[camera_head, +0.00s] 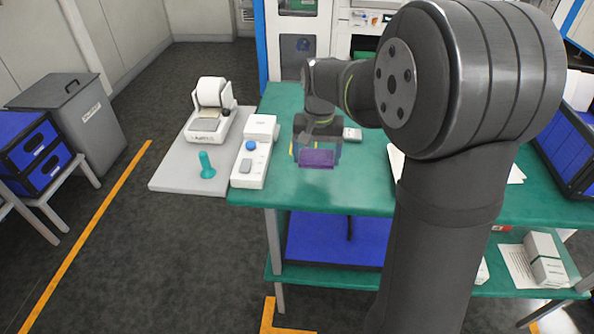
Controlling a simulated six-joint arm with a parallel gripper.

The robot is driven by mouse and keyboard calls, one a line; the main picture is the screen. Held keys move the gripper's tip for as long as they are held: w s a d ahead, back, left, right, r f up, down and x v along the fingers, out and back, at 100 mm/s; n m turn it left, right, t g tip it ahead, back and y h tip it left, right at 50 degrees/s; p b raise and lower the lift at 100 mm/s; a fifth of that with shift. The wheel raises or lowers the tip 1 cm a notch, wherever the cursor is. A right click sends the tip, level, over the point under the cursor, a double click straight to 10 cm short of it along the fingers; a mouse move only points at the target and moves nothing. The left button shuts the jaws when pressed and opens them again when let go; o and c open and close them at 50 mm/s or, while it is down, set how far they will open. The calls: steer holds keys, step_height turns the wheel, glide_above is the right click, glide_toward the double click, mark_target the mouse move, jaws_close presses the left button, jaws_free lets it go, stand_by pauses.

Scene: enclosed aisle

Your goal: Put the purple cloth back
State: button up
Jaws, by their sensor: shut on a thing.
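The purple cloth (316,158) shows as a small folded purple block near the front left part of the green table (345,198). My gripper (316,150) is over the table and shut on the purple cloth. The fingers are small in this view and partly hidden by the cloth. I cannot tell whether the cloth touches the tabletop or hangs just above it.
Left of my gripper are a white device with a blue button (252,158), a teal stamp-like object (206,165) and a white label printer (208,110) on a grey board (170,174). The table's front middle is clear.

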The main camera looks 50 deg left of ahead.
glide_above(297, 180)
step_height(297, 180, down, 3)
steer(key=shift+f, duration=2)
steer(key=shift+f, duration=0.1)
steer(key=shift+f, duration=0.1)
steer(key=o, duration=0.9)
step_height(297, 180, up, 12)
steer(key=shift+r, duration=0.2)
